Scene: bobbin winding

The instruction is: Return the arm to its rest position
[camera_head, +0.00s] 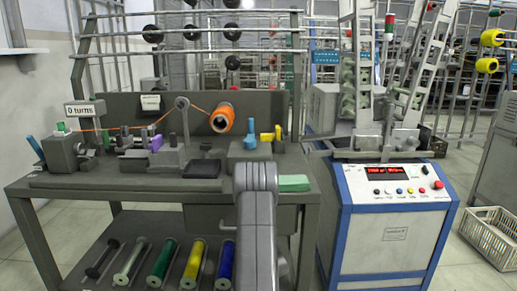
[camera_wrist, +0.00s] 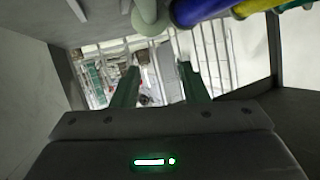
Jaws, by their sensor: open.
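My gripper (camera_wrist: 158,82) shows in the wrist view with its two green fingers apart and nothing between them. Its dark body fills the bottom of that view, with a lit green indicator on it. In the head view my grey arm (camera_head: 257,215) rises at the bottom middle, in front of the workbench (camera_head: 110,188); the gripper itself cannot be seen there.
The bench carries a winding machine, an orange thread spool (camera_head: 222,118) and a "0 turns" sign (camera_head: 85,109). Several coloured spools lie on the lower shelf. A blue-and-white control cabinet (camera_head: 392,243) stands to the right, with a white crate (camera_head: 492,235) on the floor beyond.

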